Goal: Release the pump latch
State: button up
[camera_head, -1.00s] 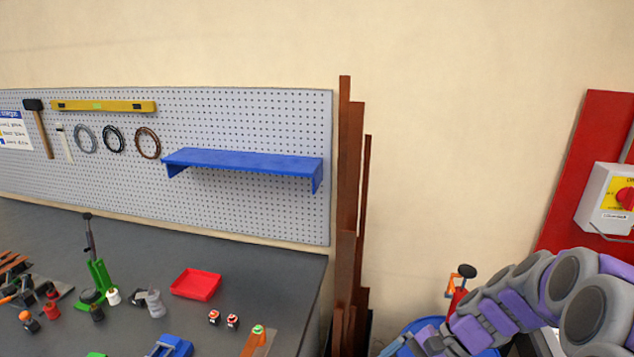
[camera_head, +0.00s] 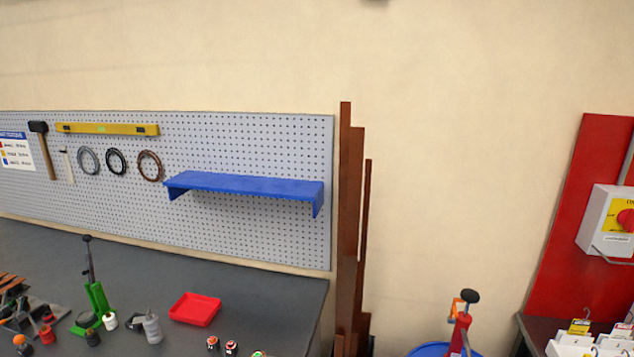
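A red upright lever (camera_head: 460,332) with a black knob (camera_head: 470,296) and an orange clip-like part (camera_head: 456,307) stands at the lower right over a round blue top (camera_head: 428,350). It may be the pump and its latch, but I cannot tell for sure. Its lower part is cut off by the bottom edge. I cannot tell whether the orange part is latched. My gripper is not in view.
A dark workbench (camera_head: 230,277) at left holds a green tool (camera_head: 97,297), a red tray (camera_head: 195,309) and several small items. Brown bars (camera_head: 346,230) stand beside it. A red panel with a switch box (camera_head: 606,222) and white card-like items (camera_head: 590,343) are at right.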

aim_at(454, 310)
jog(key=i+z, duration=0.55)
jog(key=z, duration=0.15)
jog(key=i+j+z, duration=0.2)
jog(key=z, duration=0.15)
